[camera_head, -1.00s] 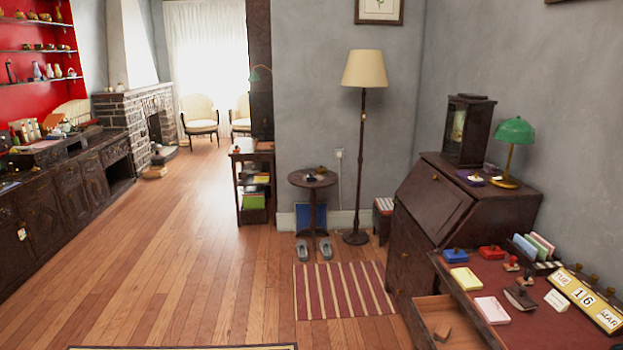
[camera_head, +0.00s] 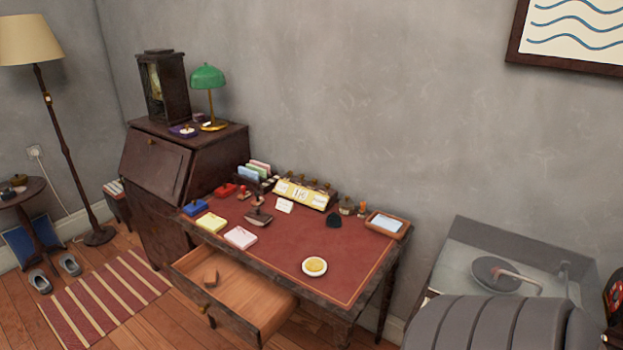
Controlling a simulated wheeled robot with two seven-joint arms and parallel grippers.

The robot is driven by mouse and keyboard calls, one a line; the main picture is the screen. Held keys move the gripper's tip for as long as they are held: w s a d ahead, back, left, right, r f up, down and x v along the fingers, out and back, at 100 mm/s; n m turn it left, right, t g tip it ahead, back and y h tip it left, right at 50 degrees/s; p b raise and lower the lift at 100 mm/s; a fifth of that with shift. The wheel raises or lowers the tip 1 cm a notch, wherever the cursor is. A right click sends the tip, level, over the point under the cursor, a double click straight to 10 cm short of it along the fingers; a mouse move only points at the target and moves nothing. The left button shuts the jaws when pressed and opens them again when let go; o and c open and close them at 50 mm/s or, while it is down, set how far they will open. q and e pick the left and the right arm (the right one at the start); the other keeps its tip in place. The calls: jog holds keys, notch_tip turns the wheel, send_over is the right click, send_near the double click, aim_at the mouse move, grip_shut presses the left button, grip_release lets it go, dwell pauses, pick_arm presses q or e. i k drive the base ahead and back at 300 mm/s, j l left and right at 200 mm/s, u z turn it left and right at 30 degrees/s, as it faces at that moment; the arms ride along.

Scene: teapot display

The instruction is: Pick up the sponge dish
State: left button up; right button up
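A small round white dish (camera_head: 307,271) with a round yellow sponge (camera_head: 315,265) in it sits on the red top of the writing desk (camera_head: 345,285). It is near the desk's front edge, right of the open drawer, with bare desk top around it. I take it to be the sponge dish. Neither of my grippers is in view, and nothing is seen touching the dish.
An open drawer (camera_head: 235,290) juts from the desk's front. Notepads (camera_head: 240,237), stamps, a calendar (camera_head: 302,194) and a wooden tray (camera_head: 387,223) stand along the left and back. A grey ribbed rounded shape (camera_head: 490,322) fills the lower right, before a turntable-like disc (camera_head: 494,274).

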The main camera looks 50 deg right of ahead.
aim_at(313, 267)
jog(key=z, duration=1.55)
jog(key=u, duration=0.3)
